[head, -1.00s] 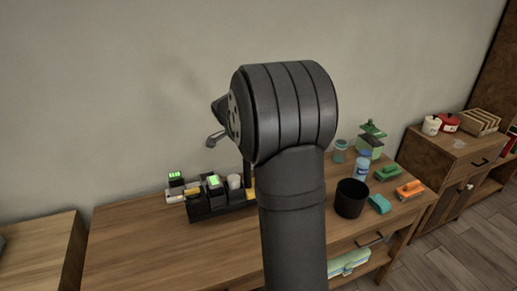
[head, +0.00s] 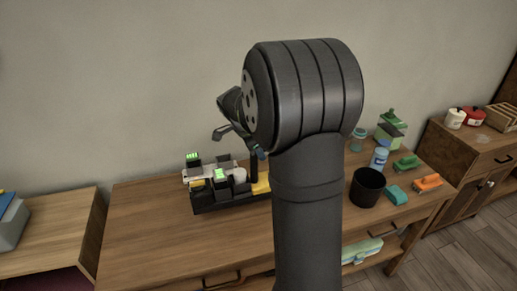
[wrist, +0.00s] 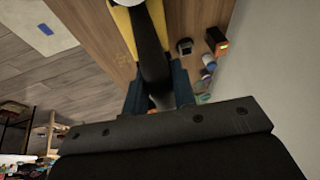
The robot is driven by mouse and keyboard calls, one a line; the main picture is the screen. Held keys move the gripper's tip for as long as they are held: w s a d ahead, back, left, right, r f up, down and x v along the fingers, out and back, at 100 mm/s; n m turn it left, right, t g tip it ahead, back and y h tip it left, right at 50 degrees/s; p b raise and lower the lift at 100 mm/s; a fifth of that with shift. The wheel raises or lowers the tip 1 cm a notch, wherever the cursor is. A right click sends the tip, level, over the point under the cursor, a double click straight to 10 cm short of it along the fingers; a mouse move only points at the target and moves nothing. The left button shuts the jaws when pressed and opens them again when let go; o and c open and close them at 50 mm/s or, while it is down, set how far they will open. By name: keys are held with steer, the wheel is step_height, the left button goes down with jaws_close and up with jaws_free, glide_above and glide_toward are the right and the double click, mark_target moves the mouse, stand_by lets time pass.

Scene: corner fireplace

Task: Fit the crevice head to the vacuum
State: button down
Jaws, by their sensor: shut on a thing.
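My gripper (wrist: 157,82) shows in the wrist view with a dark blue finger on each side of a long black piece (wrist: 150,50). It is shut on this piece, which looks like the crevice head. The black piece reaches up the picture over a yellow part (wrist: 124,28) with a white round end; this may be the vacuum. I cannot tell whether the two are joined or only overlap. In the head view my arm hides most of the gripper. A yellow part (head: 262,187) and a dark upright piece (head: 254,166) show beside my arm, over the wooden table.
A black tray (head: 215,206) with small devices, some with green displays, stands on the wooden table (head: 150,235). To the right are a black cup (head: 367,187), a blue-and-white bottle (head: 380,155), a teal block (head: 396,195) and brushes. The table's left part is clear.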

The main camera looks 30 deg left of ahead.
steer(key=shift+f, duration=4)
steer(key=shift+s+d+f, duration=0.1)
steer(key=shift+d+f, duration=0.05)
steer(key=shift+f, duration=0.3)
steer(key=c, duration=1.2)
jaws_free()
steer(key=shift+f, duration=0.1)
steer(key=shift+o, duration=0.5)
steer(key=shift+r, duration=0.5)
steer(key=v, duration=1.6)
steer(key=shift+r, duration=0.35)
steer(key=shift+f, duration=0.15)
